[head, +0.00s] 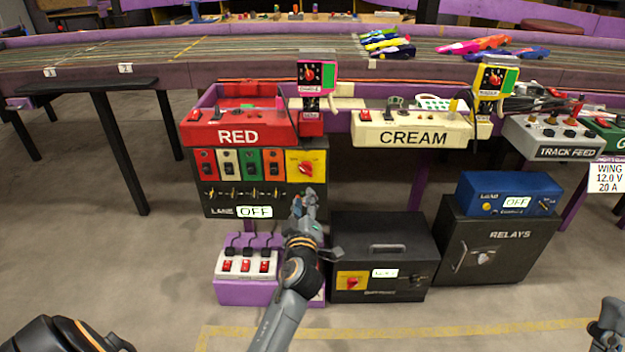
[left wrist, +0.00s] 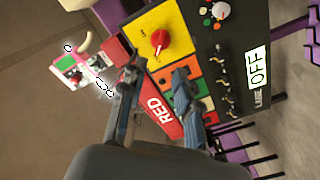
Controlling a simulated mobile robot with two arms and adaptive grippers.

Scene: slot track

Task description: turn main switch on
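A red rotary knob on a yellow plate (head: 306,167) sits at the upper right of a black panel (head: 270,192) in the head view. It also shows in the left wrist view, a red knob (left wrist: 160,39) on yellow, beyond my fingertips. A label reading OFF (head: 254,212) is on the panel's lower part. A second red knob on yellow (head: 351,283) is on the black box to the right. My left gripper (head: 305,203) is just below the upper knob, open and empty, apparently apart from it. Part of my right gripper (head: 608,326) shows at the lower right edge; its fingers are unclear.
The RED box (head: 238,134) and CREAM box (head: 412,138) stand above. A purple switch box (head: 247,290) is below the panel. A blue box (head: 508,194) sits on the RELAYS cabinet (head: 495,258). Floor in front is clear.

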